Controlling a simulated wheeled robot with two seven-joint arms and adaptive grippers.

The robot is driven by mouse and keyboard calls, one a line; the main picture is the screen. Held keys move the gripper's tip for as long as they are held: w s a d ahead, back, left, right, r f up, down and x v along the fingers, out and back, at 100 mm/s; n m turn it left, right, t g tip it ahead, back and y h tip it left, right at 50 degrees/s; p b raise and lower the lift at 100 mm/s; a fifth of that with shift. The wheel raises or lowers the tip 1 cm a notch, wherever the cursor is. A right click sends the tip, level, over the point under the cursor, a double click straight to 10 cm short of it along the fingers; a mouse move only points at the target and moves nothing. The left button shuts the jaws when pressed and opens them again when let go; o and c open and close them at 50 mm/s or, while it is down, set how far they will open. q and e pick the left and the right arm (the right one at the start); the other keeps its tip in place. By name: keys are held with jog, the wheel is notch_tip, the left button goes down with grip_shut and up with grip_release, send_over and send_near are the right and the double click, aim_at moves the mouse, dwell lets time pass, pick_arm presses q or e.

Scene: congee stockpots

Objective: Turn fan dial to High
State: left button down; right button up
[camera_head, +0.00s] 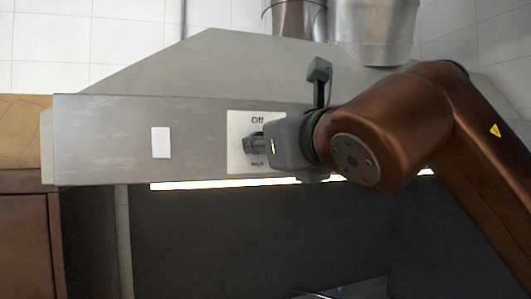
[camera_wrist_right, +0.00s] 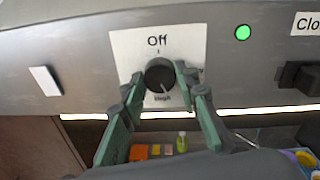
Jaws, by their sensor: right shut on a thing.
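The fan dial (camera_wrist_right: 159,74) is a dark round knob on a white label plate (camera_wrist_right: 188,41), with "Off" above it and a partly hidden word, seemingly "High", below it. A light pointer mark on the knob faces down and slightly right, towards the lower word. My right gripper (camera_wrist_right: 161,80) has its two green-grey fingers on either side of the knob, shut on it. In the head view my right gripper (camera_head: 258,144) comes from the right and covers most of the dial; the plate (camera_head: 237,125) shows around it. My left gripper is in neither view.
The dial sits on the front of a grey metal hood (camera_head: 110,130). A white switch (camera_head: 161,142) is left of it. In the wrist view a green light (camera_wrist_right: 243,32) and a dark handle or knob (camera_wrist_right: 300,76) are to the right. Metal pots (camera_head: 375,30) stand above.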

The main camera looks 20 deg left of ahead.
jog(key=shift+f+m+b, duration=0.2)
jog(key=shift+m+b, duration=0.9)
jog(key=shift+m, duration=1)
jog(key=o, duration=1.1)
jog(key=shift+r, duration=0.1)
jog(key=shift+d, duration=0.1)
jog(key=v, duration=1.2)
jog(key=shift+w, duration=0.1)
